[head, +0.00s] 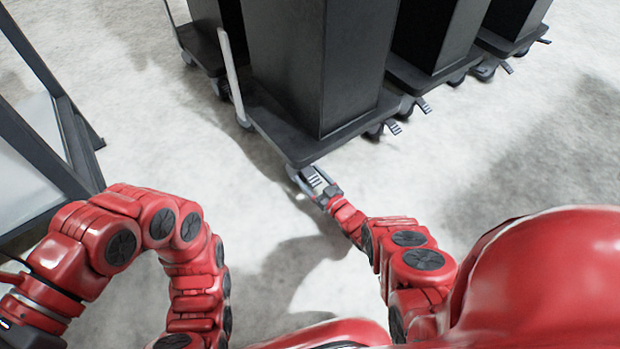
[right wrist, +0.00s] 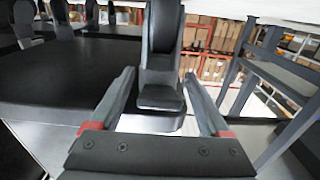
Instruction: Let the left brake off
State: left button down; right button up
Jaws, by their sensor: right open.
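The near dark cart (head: 285,135) carries a tall black dispenser column. At its nearest corner is a caster with a small ridged brake pedal (head: 314,179). My right gripper (head: 319,188) is open at this corner, its fingers reaching around the pedal. In the right wrist view, the grey pedal (right wrist: 160,98) lies between the two open fingers (right wrist: 159,82), with a gap visible on each side. Whether the pedal is pressed down or raised I cannot tell.
Another brake pedal (head: 393,127) shows at the right corner of the near cart. More dark carts (head: 425,80) stand in a row behind to the right. A dark metal frame (head: 65,145) stands at the left. The pale floor in front and to the right is clear.

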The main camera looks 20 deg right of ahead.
jog(key=shift+c, duration=0.3)
grip_shut()
dwell(1.2)
